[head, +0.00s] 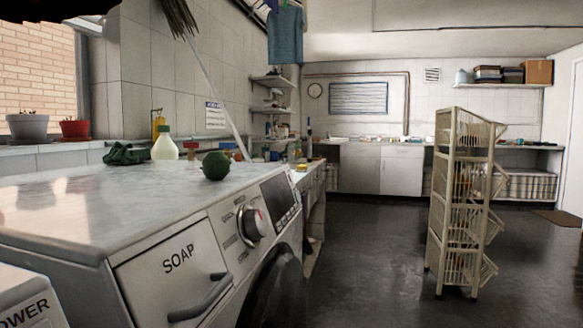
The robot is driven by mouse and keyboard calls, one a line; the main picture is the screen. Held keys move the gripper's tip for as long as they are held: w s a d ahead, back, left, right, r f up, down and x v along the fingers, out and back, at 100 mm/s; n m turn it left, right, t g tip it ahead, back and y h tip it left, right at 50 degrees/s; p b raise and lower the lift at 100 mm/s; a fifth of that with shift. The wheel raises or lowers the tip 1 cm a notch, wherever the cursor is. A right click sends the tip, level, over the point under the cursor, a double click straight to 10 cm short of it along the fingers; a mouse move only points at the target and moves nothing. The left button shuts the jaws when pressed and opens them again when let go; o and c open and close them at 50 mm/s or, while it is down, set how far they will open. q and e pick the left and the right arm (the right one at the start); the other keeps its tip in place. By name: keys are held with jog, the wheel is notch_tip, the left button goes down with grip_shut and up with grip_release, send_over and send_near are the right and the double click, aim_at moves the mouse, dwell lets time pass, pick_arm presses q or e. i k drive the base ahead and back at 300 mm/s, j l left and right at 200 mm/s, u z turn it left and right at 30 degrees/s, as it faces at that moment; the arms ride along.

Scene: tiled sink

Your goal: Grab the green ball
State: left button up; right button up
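The green ball (215,166) is dark green and round. It rests on top of the white washing machine (130,195), near the far right corner above the control dial. Nothing covers it from this view. Neither my left nor my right gripper shows in the head view.
Behind the ball stand a pale bottle with a green cap (165,146) and a dark green cloth (126,153). Small red-topped items sit close by. A beige basket rack (463,200) stands on the dark floor (375,245) at the right. The floor between is clear.

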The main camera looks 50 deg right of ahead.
aim_at(216, 165)
jog(key=j+z, duration=0.15)
jog(key=z, duration=1.1)
jog(key=i+l+u, duration=0.15)
jog(key=l+u, duration=0.3)
jog(key=l, duration=0.15)
jog(key=l+u, duration=0.45)
jog(key=l, duration=0.15)
jog(key=l+u, duration=0.45)
jog(key=l, duration=0.15)
jog(key=k+l+u, duration=0.2)
jog(key=l+u, duration=0.25)
jog(key=l, duration=0.15)
